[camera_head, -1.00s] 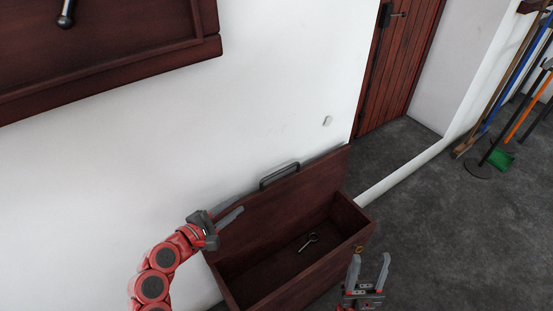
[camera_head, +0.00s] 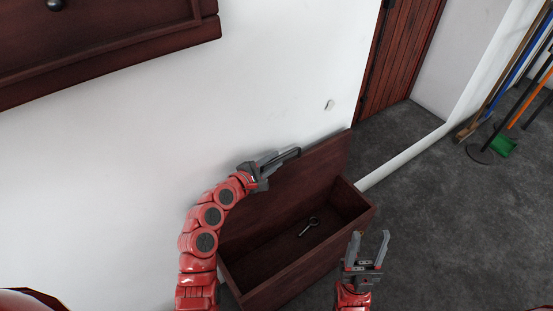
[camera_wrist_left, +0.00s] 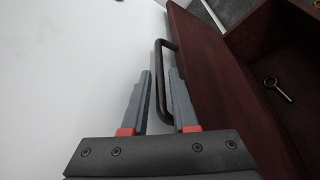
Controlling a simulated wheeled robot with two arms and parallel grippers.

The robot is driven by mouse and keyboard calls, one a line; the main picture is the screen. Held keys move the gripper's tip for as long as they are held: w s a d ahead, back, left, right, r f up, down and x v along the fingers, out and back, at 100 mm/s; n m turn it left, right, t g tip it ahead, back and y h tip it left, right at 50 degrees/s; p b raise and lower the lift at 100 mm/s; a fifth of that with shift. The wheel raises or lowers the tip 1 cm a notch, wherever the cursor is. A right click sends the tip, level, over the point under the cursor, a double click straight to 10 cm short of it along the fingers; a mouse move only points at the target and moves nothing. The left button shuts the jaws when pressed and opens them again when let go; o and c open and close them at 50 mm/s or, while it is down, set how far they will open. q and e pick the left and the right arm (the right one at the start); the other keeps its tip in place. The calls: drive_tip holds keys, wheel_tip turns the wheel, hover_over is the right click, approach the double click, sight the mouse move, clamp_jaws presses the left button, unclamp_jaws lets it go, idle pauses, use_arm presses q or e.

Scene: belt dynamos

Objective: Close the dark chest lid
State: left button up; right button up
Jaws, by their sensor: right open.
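The dark red-brown wooden chest (camera_head: 287,283) stands on the floor against the white wall. Its lid (camera_head: 318,174) is open, standing up at the back and leaning toward the wall. In the left wrist view the lid (camera_wrist_left: 212,75) is on the right, with its dark bar handle (camera_wrist_left: 159,75). My left gripper (camera_head: 283,158) is at the lid's top edge by the handle. Its fingers are apart, and the bar appears between them in the wrist view; I cannot tell whether they touch it. My right gripper (camera_head: 368,249) is open and empty, in front of the chest's right end.
A small key-like metal object (camera_head: 309,227) lies inside the chest. A dark wooden wall frame (camera_head: 120,62) hangs at upper left. A wooden door (camera_head: 401,55) and several long-handled tools (camera_head: 505,90) are at upper right. The grey floor (camera_head: 450,230) on the right is clear.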

use_arm(q)
drive_tip(key=shift+x, duration=0.85)
clamp_jaws()
idle(0.8)
